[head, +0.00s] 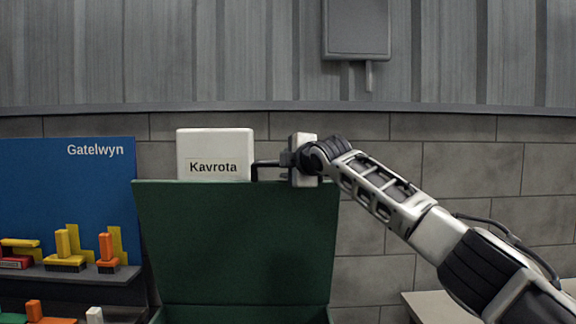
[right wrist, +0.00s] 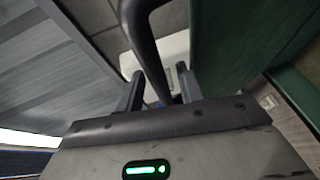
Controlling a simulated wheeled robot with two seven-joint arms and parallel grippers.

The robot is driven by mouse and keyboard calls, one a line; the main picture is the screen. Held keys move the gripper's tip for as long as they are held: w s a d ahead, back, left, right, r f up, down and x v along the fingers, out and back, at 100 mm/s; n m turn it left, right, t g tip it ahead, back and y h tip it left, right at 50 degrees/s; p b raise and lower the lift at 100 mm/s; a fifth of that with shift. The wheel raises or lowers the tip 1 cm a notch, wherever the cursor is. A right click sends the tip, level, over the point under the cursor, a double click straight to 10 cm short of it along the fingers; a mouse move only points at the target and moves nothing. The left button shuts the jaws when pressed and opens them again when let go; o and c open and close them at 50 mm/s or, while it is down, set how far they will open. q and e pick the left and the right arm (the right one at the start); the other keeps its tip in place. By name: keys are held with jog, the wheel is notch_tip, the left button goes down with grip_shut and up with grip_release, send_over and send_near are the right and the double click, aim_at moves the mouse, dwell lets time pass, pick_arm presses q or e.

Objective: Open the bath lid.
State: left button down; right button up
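The green bath lid (head: 235,240) stands raised, close to upright, at the centre of the head view. A black bar handle (head: 266,164) rises at its top edge. My right gripper (head: 284,160) is at this handle, reaching in from the right. In the right wrist view the dark handle (right wrist: 143,40) passes between the two fingers of my right gripper (right wrist: 160,92), which stand apart with gaps beside the bar. The green lid (right wrist: 235,45) fills the right side there. Below the lid a little of the green bath (head: 245,315) shows. My left gripper is not in view.
A white box labelled Kavrota (head: 215,153) shows behind the lid's top edge. A blue board labelled Gatelwyn (head: 75,190) with a grey shelf of coloured pieces stands at left. A block wall (head: 460,165) is behind. A pale surface (head: 430,306) is at lower right.

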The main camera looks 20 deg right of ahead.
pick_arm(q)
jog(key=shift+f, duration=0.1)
